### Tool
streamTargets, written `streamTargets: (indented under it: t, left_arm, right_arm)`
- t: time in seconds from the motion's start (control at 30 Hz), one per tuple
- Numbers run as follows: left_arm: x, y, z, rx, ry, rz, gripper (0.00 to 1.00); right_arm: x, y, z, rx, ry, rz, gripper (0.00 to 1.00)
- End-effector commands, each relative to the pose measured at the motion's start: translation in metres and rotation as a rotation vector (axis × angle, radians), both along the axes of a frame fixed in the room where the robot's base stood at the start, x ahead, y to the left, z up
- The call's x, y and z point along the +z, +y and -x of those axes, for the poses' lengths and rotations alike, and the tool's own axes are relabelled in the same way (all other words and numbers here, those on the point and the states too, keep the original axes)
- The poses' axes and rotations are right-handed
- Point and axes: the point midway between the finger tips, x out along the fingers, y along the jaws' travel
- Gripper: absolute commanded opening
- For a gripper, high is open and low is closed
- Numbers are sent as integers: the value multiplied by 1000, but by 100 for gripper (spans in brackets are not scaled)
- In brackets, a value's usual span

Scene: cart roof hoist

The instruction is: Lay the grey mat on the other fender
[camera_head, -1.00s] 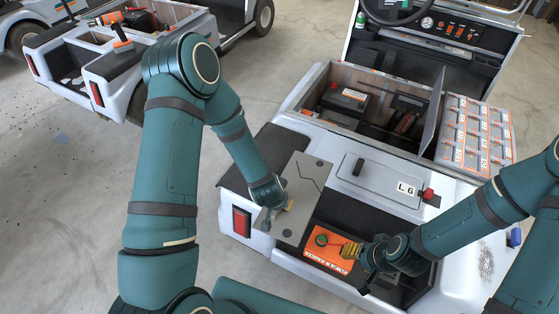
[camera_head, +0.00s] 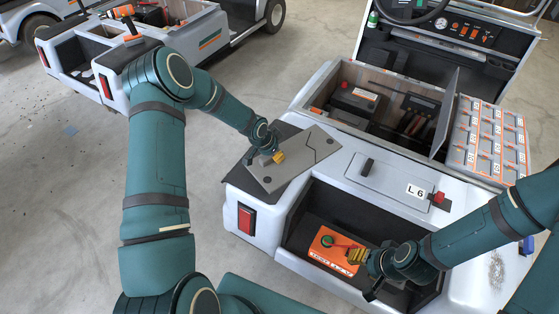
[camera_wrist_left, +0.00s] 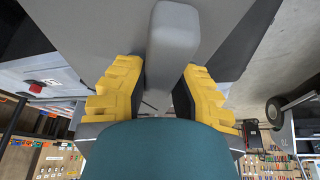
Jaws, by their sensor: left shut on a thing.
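The flat grey mat (camera_head: 312,158), with a thin dark line and round dots on it, is over the dark-topped left fender (camera_head: 236,172) of the near cart. I cannot tell whether it touches the fender. My left gripper (camera_head: 279,157) is shut on a grey grip on the mat; the grip (camera_wrist_left: 172,45) shows between the yellow fingers in the left wrist view. My right gripper (camera_head: 357,256) is at the orange-topped box (camera_head: 325,247) in the open bay; whether its fingers hold anything is unclear. The white right fender (camera_head: 480,285) has a speckled patch.
A lid marked L 6 (camera_head: 375,182) with a dark handle lies beside the mat. Behind it is an open compartment (camera_head: 395,100) with a raised panel. A block of grey-orange cells (camera_head: 490,140) stands at right. A second cart (camera_head: 190,45) is at upper left.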

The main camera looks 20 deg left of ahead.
Motion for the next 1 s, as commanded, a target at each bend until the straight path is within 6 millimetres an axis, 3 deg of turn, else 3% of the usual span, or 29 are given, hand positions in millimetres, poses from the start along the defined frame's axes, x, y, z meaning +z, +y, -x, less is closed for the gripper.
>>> streamTargets:
  t: [0.03, 0.2, 0.4, 0.77, 1.0]
  left_arm:
    - [-2, 15, -4, 4, -4, 3, 0]
    - [-3, 51, -11, -8, -3, 4, 0]
    - [-4, 78, -15, -11, -2, 2, 0]
    - [-56, 81, -15, -14, -1, 4, 0]
    - [-72, 81, -16, -15, -2, 3, 0]
  right_arm:
    - [-1, 0, 0, 0, 1, 0, 47]
    - [-4, 0, 1, 2, 2, 0, 47]
    - [-5, 0, 2, 3, 4, 0, 47]
    - [-13, 0, 4, 7, 9, -2, 47]
    - [-14, 1, 5, 7, 11, -2, 47]
